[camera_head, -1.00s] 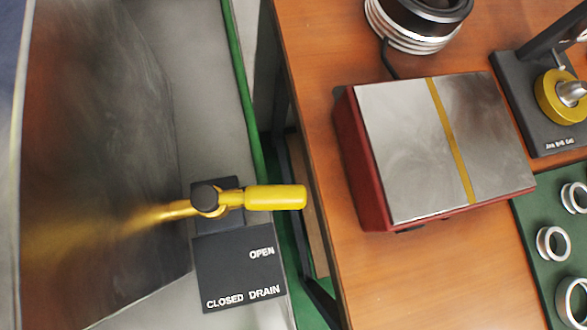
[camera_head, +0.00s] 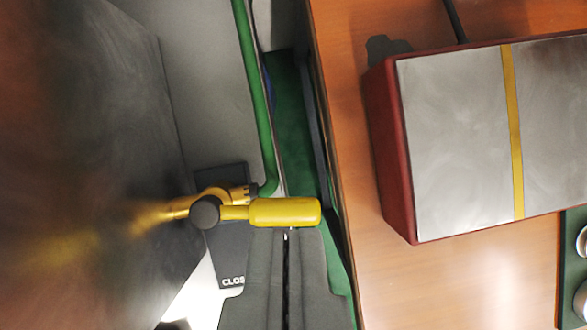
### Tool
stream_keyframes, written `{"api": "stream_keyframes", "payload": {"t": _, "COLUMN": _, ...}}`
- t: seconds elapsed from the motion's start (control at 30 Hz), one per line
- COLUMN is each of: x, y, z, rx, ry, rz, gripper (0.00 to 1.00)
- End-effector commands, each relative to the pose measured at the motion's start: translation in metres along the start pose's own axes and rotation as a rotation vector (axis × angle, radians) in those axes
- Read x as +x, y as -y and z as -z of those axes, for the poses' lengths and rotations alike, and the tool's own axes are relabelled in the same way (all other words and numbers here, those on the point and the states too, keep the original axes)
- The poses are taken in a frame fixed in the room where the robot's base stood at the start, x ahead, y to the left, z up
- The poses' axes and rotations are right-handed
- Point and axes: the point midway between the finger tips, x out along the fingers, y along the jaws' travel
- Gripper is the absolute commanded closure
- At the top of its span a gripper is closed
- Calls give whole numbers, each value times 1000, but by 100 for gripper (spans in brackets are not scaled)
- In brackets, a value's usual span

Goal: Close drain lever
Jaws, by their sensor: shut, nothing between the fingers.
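The drain lever (camera_head: 284,212) has a yellow handle that points right, away from a dark round pivot cap (camera_head: 205,212) on a brass fitting. The fitting joins the side of a dark metal tank (camera_head: 90,130). My gripper (camera_head: 287,236) is shut and empty, its grey fingers side by side. In the picture its tips lie at the lower edge of the yellow handle; I cannot tell whether they touch it. The dark label plate (camera_head: 228,270) under the lever is mostly hidden by my gripper; only "CLOS" can be read.
A wooden table (camera_head: 350,130) stands to the right, its edge close to the handle's end. On it sits a red block with a metal top and yellow stripe (camera_head: 512,130). A green pipe (camera_head: 250,90) runs down behind the lever. A green mat with rings (camera_head: 575,270) is at far right.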

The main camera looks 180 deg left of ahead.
Motion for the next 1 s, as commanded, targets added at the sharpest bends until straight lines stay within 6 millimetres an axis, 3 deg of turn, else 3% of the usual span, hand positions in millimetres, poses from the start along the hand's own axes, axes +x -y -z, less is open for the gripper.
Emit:
{"api": "stream_keyframes", "payload": {"t": 0.37, "x": 9, "y": 0, "z": 0, "rx": 0, "ry": 1, "rz": 0, "gripper": 100}}
{"api": "stream_keyframes", "payload": {"t": 0.9, "x": 94, "y": 0, "z": 0, "rx": 0, "ry": 1, "rz": 0, "gripper": 100}}
{"api": "stream_keyframes", "payload": {"t": 1.0, "x": 100, "y": 0, "z": -7, "rx": 1, "ry": -1, "rz": 0, "gripper": 100}}
